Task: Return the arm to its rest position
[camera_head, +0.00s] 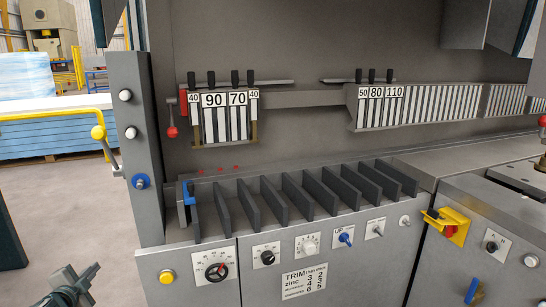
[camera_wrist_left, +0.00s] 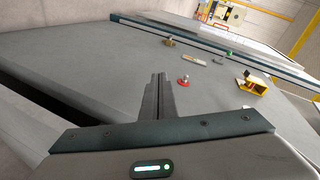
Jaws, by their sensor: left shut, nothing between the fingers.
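My left gripper (camera_head: 78,283) is at the bottom left corner of the head view, in front of the machine and over the floor, with only its end part showing. In the left wrist view its two dark fingers (camera_wrist_left: 158,97) are together with nothing between them. They touch nothing that I can see. A grey panel with a red knob (camera_wrist_left: 184,79) and a yellow switch housing (camera_wrist_left: 252,83) lies beyond the fingertips. My right gripper is not in view.
The panel bender's front holds a black rotary dial (camera_head: 216,271), a yellow button (camera_head: 167,277) and a blue-tipped switch (camera_head: 346,239). Dark upright dividers (camera_head: 265,203) stand above. A yellow lever (camera_head: 99,132) sticks out left of the grey post (camera_head: 133,150). Open floor (camera_head: 75,205) lies left.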

